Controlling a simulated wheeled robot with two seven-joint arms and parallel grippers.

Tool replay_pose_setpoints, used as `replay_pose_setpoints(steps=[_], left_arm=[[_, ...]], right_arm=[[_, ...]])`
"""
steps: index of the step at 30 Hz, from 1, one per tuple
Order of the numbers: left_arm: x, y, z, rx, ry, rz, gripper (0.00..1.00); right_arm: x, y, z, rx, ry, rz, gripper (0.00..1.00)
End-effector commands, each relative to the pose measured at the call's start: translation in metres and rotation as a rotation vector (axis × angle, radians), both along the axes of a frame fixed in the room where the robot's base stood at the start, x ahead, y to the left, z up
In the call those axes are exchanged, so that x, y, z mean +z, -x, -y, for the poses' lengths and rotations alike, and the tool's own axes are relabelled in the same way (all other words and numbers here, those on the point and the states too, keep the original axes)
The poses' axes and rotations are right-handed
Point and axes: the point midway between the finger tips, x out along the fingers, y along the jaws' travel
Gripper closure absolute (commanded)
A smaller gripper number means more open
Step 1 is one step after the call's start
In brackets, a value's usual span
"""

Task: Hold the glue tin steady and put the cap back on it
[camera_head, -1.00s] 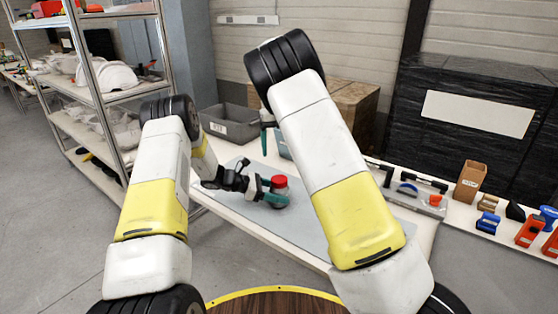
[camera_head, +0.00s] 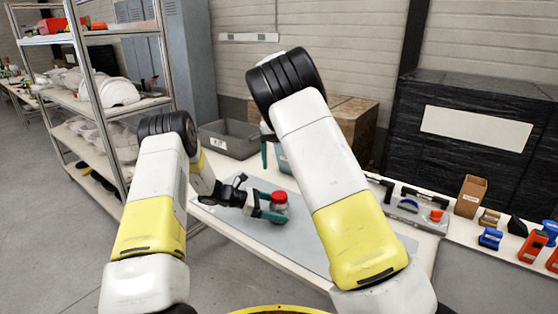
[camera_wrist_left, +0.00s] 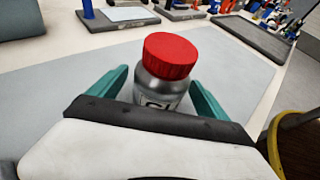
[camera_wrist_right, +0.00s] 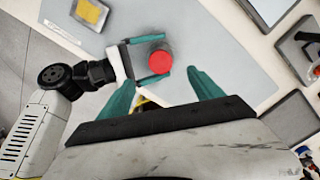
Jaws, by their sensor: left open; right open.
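The glue tin (camera_wrist_left: 160,90) is a silver-grey tin standing upright on the grey mat (camera_head: 310,243). The red cap (camera_wrist_left: 169,55) sits on top of it; I cannot tell how tightly. The cap also shows in the head view (camera_head: 279,196) and from above in the right wrist view (camera_wrist_right: 160,62). My left gripper (camera_wrist_left: 160,76) is open, with its teal fingers on either side of the tin. My right gripper (camera_wrist_right: 164,80) is open and empty above the tin. In the head view it is mostly hidden behind my right arm.
A grey bin (camera_head: 230,138) and a brown box (camera_head: 352,123) stand behind the mat. Trays with tools and a cardboard holder (camera_head: 470,196) are to the right. A metal shelf with white helmet shells (camera_head: 118,93) stands at the left.

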Motion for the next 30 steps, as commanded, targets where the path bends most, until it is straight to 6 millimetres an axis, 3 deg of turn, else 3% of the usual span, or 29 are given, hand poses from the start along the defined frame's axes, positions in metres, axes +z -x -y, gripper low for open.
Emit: replay_pose_setpoints(steps=[6,12,25,28,30], left_arm=[[0.015,0.004,-0.037,0.005,0.0,0.002,0.12],[0.024,0.009,-0.059,0.002,0.0,0.0,0.12],[0.027,0.01,-0.064,0.0,-0.001,0.002,0.12],[0.039,0.013,-0.063,-0.021,-0.02,0.025,0.12],[0.058,0.018,-0.062,-0.057,-0.054,0.067,0.12]], right_arm=[[0.0,0.0,0.0,0.0,0.0,0.0,0.25],[0.0,0.0,0.0,0.0,0.0,0.0,0.25],[0.0,0.0,0.001,0.002,-0.001,0.001,0.25],[0.007,0.003,0.008,0.034,-0.017,0.003,0.25],[0.017,0.009,0.02,0.095,-0.045,0.01,0.25]])
